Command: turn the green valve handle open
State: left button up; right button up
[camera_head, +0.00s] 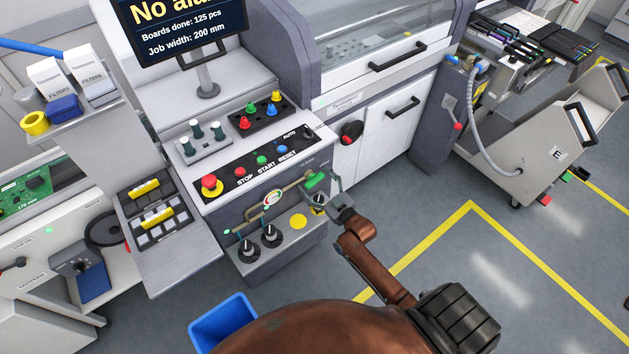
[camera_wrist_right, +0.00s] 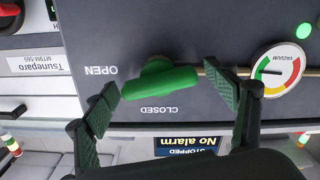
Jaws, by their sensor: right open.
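The green valve handle (camera_head: 315,180) sits at the right end of a thin pipe on the grey panel front. In the right wrist view the handle (camera_wrist_right: 160,84) is a green bar lying nearly across the picture, with its rounded hub just above it. The word OPEN is printed to its left and CLOSED below it. My right gripper (camera_head: 326,196) is at the handle. In the wrist view its jaws (camera_wrist_right: 170,95) are open, one finger on each side of the bar; contact at the left end is unclear. My left gripper is not in view.
A vacuum gauge (camera_wrist_right: 277,70) is on the pipe close to my right gripper's finger. Black knobs (camera_head: 270,236) stand below the pipe. A red stop button (camera_head: 210,185) is on the console above. A blue bin (camera_head: 223,320) stands on the floor.

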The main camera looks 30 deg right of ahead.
jog(key=shift+c, duration=0.6)
jog(key=c, duration=1)
jog(key=shift+r+m+p, duration=0.2)
jog(key=shift+m+p, duration=0.6)
jog(key=shift+m, duration=0.1)
jog(key=shift+c, duration=0.2)
jog(key=shift+f+m, duration=0.1)
jog(key=shift+m, duration=0.5)
jog(key=shift+f, duration=0.1)
jog(key=o, duration=1.2)
jog(key=shift+c, duration=0.2)
